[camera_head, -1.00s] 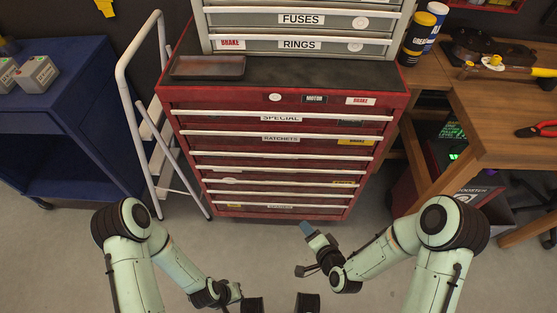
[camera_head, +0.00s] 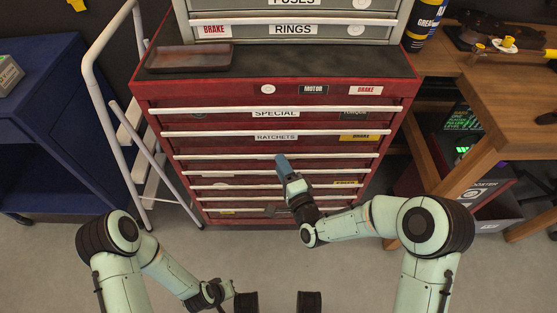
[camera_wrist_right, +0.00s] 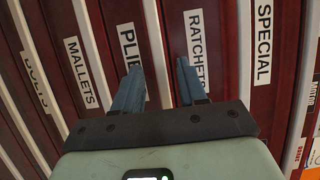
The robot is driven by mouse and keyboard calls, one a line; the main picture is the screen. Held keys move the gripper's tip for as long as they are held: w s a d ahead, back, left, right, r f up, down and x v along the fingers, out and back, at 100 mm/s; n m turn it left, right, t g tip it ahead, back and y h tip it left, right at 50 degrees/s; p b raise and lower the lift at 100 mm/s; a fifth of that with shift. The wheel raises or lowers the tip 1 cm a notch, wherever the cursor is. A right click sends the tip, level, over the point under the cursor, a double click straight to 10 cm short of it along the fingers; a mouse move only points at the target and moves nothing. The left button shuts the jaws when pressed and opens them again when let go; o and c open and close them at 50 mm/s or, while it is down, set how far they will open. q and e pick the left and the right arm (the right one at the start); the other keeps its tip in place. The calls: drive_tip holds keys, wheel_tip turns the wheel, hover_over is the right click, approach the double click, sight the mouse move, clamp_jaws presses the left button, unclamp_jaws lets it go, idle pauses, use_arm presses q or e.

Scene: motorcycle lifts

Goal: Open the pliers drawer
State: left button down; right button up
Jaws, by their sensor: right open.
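The red tool cabinet (camera_head: 180,98) has several drawers with long pale handles. The pliers drawer (camera_head: 225,164) is shut, just below the ratchets drawer (camera_head: 225,140). In the right wrist view the PLIERS label (camera_wrist_right: 129,45) is partly covered by a finger. My right gripper (camera_head: 281,158) is open at the cabinet front; in the wrist view (camera_wrist_right: 159,68) its two blue fingers straddle the line of the pliers drawer handle (camera_wrist_right: 153,30). I cannot tell whether they touch it. My left gripper (camera_head: 226,292) is low at the front, away from the cabinet; its jaws are unclear.
A grey drawer unit (camera_head: 385,28) and a brown tray (camera_head: 190,58) are on top of the cabinet. A white step ladder (camera_head: 92,90) and a blue cart (camera_head: 40,120) stand left. A wooden workbench (camera_head: 480,95) stands right. Floor in front is clear.

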drive_tip(key=shift+x, duration=1.45)
clamp_jaws()
drive_tip(key=shift+s+f, duration=0.1)
